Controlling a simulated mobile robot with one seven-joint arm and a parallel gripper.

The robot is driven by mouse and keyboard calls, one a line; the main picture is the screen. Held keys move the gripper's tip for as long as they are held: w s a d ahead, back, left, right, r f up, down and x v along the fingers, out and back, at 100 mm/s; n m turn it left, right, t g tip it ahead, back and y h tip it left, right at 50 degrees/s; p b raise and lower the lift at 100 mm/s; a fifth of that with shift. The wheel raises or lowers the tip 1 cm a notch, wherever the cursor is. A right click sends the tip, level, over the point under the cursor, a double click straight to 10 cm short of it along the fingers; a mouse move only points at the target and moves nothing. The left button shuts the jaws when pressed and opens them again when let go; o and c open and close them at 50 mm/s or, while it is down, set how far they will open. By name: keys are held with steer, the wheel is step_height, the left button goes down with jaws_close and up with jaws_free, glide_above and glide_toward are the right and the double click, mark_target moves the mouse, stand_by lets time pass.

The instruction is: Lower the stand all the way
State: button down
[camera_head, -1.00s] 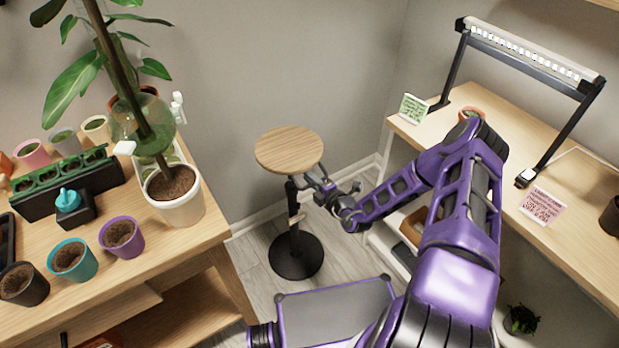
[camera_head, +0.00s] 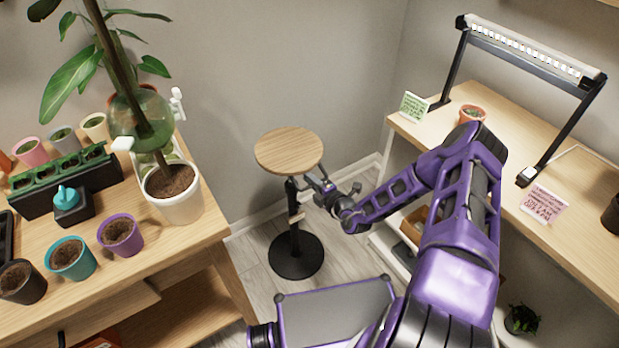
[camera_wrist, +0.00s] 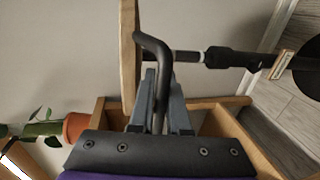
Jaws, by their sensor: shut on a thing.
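The stand has a round wooden top (camera_head: 289,151), a dark post and a round black base (camera_head: 296,255) on the floor. In the wrist view the top (camera_wrist: 129,60) shows edge-on, with the black post (camera_wrist: 232,58) running to the right. A bent black lever (camera_wrist: 153,48) comes out just under the top. My gripper (camera_head: 318,186) is beside the post, just below the top. In the wrist view my gripper (camera_wrist: 157,88) is shut on the lever, its fingers on either side of it. A small wooden piece (camera_head: 297,218) sits on the post.
A wooden table (camera_head: 200,258) with pots and a tall plant (camera_head: 172,185) stands on the left. A wooden bench (camera_head: 425,130) with a lamp (camera_head: 530,45) stands on the right. Grey floor (camera_head: 255,275) shows around the base.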

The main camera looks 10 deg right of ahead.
step_height(320, 180, down, 14)
steer(key=b, duration=0.4)
steer(key=shift+r+b, duration=0.15)
steer(key=shift+b, duration=0.15)
steer(key=shift+d, duration=0.1)
steer(key=c, duration=1.2)
jaws_free()
steer(key=shift+o, duration=0.2)
steer(key=p+v, duration=0.2)
steer(key=v, duration=1.5)
steer(key=shift+s+p, duration=0.25)
steer(key=shift+p, duration=0.05)
steer(key=shift+r, duration=0.1)
